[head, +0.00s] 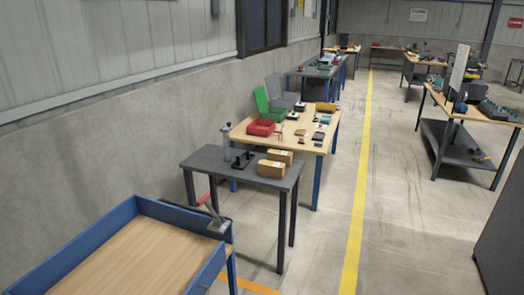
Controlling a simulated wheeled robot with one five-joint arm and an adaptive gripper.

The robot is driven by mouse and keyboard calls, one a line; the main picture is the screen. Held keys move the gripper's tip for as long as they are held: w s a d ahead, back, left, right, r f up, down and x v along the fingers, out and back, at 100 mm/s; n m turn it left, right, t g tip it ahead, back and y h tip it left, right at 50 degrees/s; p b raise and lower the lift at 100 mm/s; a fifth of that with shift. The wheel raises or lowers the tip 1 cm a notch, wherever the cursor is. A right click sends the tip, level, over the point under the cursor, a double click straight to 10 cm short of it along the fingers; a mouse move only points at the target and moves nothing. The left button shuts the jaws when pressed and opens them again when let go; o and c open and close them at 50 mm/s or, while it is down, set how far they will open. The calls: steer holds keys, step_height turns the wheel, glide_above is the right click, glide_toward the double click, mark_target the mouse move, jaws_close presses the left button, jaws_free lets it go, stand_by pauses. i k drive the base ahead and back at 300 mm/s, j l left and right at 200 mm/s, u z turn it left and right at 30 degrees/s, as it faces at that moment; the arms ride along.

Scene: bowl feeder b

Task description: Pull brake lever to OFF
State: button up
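A lever with a red grip (204,199) stands at the far right corner of a blue-framed cart (179,214). Its shaft runs down to a small grey bracket (219,227) on the cart's rim. The lever leans to the left, with the red grip up and left of the bracket. I cannot read any ON or OFF mark at this size. My gripper is not in view, and nothing is seen touching the lever.
The cart has a bare wooden bed. Just beyond it stands a dark table (205,163) with two cardboard boxes (272,169) and a black fixture. Workbenches line the wall behind.

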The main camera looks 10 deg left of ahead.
mark_target(204, 200)
steer(key=i+u, duration=0.2)
steer(key=i, duration=0.35)
steer(key=i+u, duration=0.15)
steer(key=i, duration=0.4)
steer(key=i+u, duration=0.2)
steer(key=i, duration=0.35)
steer(key=i+l+u, duration=0.15)
steer(key=i, duration=0.4)
steer(key=u, duration=1.8)
